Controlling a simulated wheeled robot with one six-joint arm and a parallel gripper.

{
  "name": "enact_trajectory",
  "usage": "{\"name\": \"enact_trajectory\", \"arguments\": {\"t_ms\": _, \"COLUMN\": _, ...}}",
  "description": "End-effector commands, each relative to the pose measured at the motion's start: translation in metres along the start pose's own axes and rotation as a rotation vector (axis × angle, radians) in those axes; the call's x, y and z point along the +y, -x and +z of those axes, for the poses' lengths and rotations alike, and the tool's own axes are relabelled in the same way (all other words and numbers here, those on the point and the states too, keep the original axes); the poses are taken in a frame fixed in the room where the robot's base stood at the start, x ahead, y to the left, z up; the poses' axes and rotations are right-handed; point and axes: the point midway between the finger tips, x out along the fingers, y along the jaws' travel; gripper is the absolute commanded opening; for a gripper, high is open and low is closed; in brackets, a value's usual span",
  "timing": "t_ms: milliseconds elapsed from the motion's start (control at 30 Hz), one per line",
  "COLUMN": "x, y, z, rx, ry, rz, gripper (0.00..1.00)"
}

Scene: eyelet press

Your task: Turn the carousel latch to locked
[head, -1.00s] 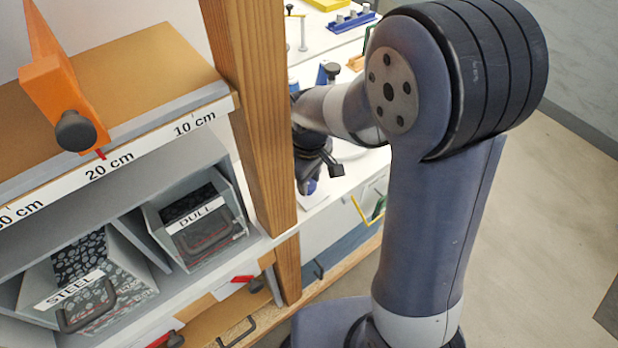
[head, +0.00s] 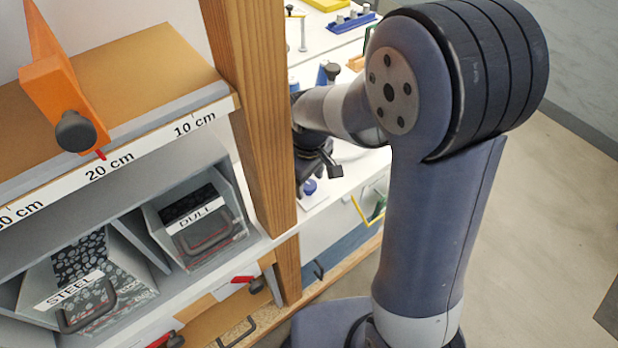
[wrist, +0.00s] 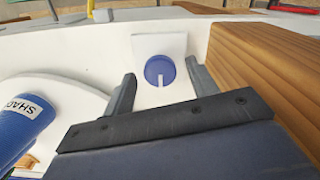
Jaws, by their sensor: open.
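A round blue knob (wrist: 160,71) with a white line on its face sits on a pale plate (wrist: 177,43) in the wrist view; it looks like the latch. The line runs nearly straight up and down in that view. My gripper (wrist: 163,87) is open, with one finger to each side of the knob's near side and a gap on both sides. No contact shows. In the head view the blue knob (head: 309,186) shows just below my gripper (head: 318,168), which is partly hidden by the wooden post. Any locked or unlocked marking is not readable.
A wooden post (head: 250,110) stands close left of my arm; wood (wrist: 265,75) also borders the knob on the right in the wrist view. A blue cylinder (wrist: 22,125) labelled "SHAD" lies at left. Shelf bins (head: 200,222) stand at left in the head view.

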Motion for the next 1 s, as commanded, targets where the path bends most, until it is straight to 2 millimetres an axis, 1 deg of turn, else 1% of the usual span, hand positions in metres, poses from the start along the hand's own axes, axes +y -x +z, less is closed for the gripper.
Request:
{"name": "enact_trajectory", "arguments": {"t_ms": 167, "x": 0.000, "y": 0.004, "z": 0.000, "rx": 0.000, "ry": 0.001, "rz": 0.000, "gripper": 0.55}}
{"name": "enact_trajectory", "arguments": {"t_ms": 267, "x": 0.000, "y": 0.016, "z": -0.001, "rx": 0.004, "ry": 0.001, "rz": 0.002, "gripper": 0.55}}
{"name": "enact_trajectory", "arguments": {"t_ms": 533, "x": 0.001, "y": 0.070, "z": -0.001, "rx": 0.005, "ry": 0.000, "rz": 0.003, "gripper": 0.55}}
{"name": "enact_trajectory", "arguments": {"t_ms": 700, "x": 0.000, "y": 0.096, "z": -0.001, "rx": 0.003, "ry": 0.000, "rz": 0.002, "gripper": 0.55}}
{"name": "enact_trajectory", "arguments": {"t_ms": 833, "x": 0.000, "y": 0.106, "z": 0.000, "rx": 0.002, "ry": 0.000, "rz": 0.001, "gripper": 0.55}}
{"name": "enact_trajectory", "arguments": {"t_ms": 1000, "x": 0.000, "y": 0.108, "z": 0.000, "rx": 0.000, "ry": 0.000, "rz": 0.000, "gripper": 0.55}}
